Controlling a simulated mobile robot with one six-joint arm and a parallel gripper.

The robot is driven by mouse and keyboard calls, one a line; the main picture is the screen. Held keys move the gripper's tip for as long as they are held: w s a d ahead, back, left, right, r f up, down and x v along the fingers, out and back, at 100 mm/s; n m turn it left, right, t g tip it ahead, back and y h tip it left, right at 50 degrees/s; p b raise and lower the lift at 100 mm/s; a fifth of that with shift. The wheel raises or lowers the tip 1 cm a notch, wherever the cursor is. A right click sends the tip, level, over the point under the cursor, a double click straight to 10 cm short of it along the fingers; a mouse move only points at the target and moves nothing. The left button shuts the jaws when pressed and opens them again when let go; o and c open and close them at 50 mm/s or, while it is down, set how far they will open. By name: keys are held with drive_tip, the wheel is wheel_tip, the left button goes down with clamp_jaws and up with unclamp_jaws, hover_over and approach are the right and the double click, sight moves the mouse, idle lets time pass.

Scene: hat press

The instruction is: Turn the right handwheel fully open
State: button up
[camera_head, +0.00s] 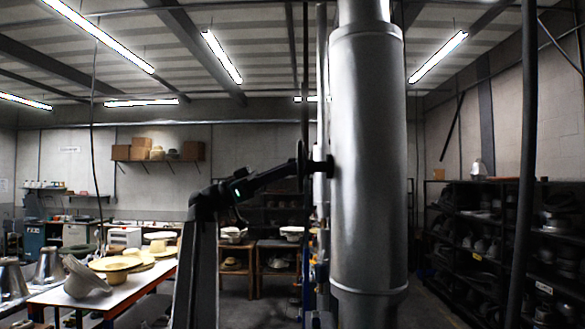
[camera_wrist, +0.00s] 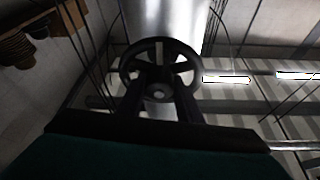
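A dark spoked handwheel (camera_head: 301,165) is seen edge-on at the left side of a tall metal cylinder (camera_head: 368,160), joined to it by a short stem (camera_head: 322,167). In the wrist view the handwheel (camera_wrist: 128,72) faces me, with its rim, spokes and pale hub showing. My gripper (camera_wrist: 163,78) has its two dark fingers apart, reaching up to the wheel on either side of the hub. In the head view my gripper (camera_head: 292,169) is right at the wheel's left face. I cannot tell whether the fingers touch the spokes or rim.
Thin vertical pipes (camera_head: 321,80) run beside the cylinder. A table (camera_head: 95,296) with hats stands at the left. Dark shelves (camera_head: 480,235) with hat forms stand at the right, behind a dark post (camera_head: 525,160). Small fittings low by the cylinder are unclear.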

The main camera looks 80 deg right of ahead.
drive_tip(key=shift+f+n+b, duration=0.1)
drive_tip(key=shift+n+b, duration=0.25)
drive_tip(key=shift+n, duration=0.15)
drive_tip(key=shift+n+h+b, duration=0.4)
drive_tip(key=shift+n+h, duration=0.2)
drive_tip(key=shift+n, duration=0.1)
drive_tip(key=n+h+b, duration=0.1)
drive_tip(key=n+h, duration=0.1)
drive_tip(key=n, duration=0.2)
drive_tip(key=shift+b, duration=0.4)
drive_tip(key=n+t+h, duration=0.1)
drive_tip(key=n, duration=0.2)
drive_tip(key=n+t+h+b, duration=0.1)
drive_tip(key=n+h, duration=0.1)
drive_tip(key=n, duration=0.2)
drive_tip(key=n+t+h, duration=0.1)
drive_tip(key=n, duration=0.2)
drive_tip(key=n+t+h, duration=0.1)
drive_tip(key=n, duration=0.2)
drive_tip(key=shift+r+p, duration=0.2)
drive_tip(key=shift+p, duration=0.2)
drive_tip(key=shift+f+n+t+p, duration=0.1)
drive_tip(key=shift+n+t+p, duration=0.6)
drive_tip(key=shift+n, duration=1.2)
